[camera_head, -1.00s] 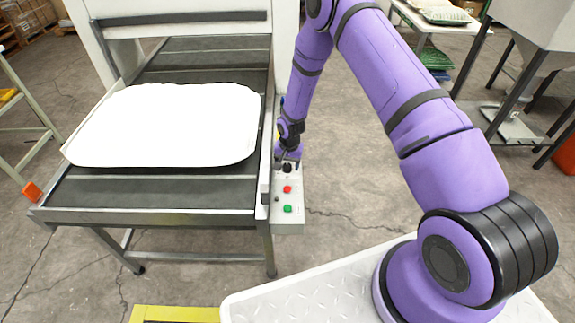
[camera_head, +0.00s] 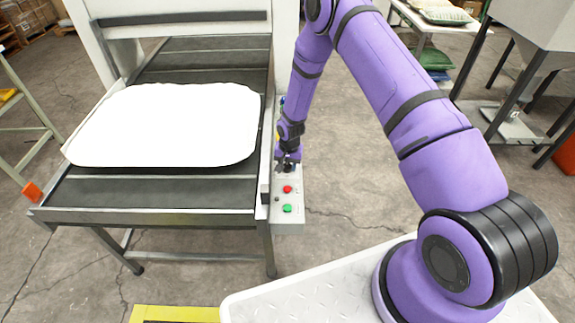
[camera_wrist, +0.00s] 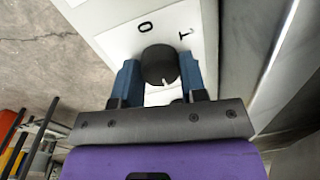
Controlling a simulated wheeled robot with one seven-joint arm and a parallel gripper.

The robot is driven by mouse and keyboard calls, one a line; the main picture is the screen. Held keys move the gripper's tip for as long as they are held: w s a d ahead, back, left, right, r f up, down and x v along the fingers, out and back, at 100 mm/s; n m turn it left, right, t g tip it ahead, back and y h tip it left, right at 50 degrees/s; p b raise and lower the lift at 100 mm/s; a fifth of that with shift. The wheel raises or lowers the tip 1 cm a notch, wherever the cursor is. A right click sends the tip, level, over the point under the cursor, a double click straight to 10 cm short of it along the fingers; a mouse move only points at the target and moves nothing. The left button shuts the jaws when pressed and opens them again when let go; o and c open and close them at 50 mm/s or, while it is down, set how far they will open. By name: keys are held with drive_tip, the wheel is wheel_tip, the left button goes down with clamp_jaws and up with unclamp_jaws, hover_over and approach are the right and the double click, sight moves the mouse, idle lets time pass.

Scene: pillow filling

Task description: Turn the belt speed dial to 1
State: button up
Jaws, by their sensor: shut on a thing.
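The belt speed dial (camera_wrist: 160,66) is a round black knob on a pale control panel, seen in the wrist view. A "0" mark (camera_wrist: 145,27) and what looks like a "1" mark (camera_wrist: 184,34) are printed above it on the plate. My gripper (camera_wrist: 160,80) has its blue fingers on both sides of the dial and is shut on it. In the head view my gripper (camera_head: 287,163) is at the top of the control panel (camera_head: 289,222) and covers most of the dial. I cannot tell which mark the dial points to.
A red button (camera_head: 287,189) and a green button (camera_head: 287,208) sit below the dial on the panel. The conveyor belt (camera_head: 150,191) is left of the panel, with a white pillow (camera_head: 165,125) lying on it. Floor is clear right of the panel.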

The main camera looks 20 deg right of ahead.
sight(287, 164)
drive_tip(key=n, duration=1.2)
drive_tip(key=shift+g, duration=0.3)
drive_tip(key=n, duration=0.5)
drive_tip(key=shift+w, duration=0.1)
drive_tip(key=n, duration=0.6)
drive_tip(key=shift+h, duration=0.3)
drive_tip(key=shift+n, duration=0.3)
drive_tip(key=o, duration=0.9)
drive_tip(key=shift+a, duration=0.1)
drive_tip(key=r, duration=1)
drive_tip(key=shift+w+r, duration=0.3)
drive_tip(key=shift+r, duration=0.1)
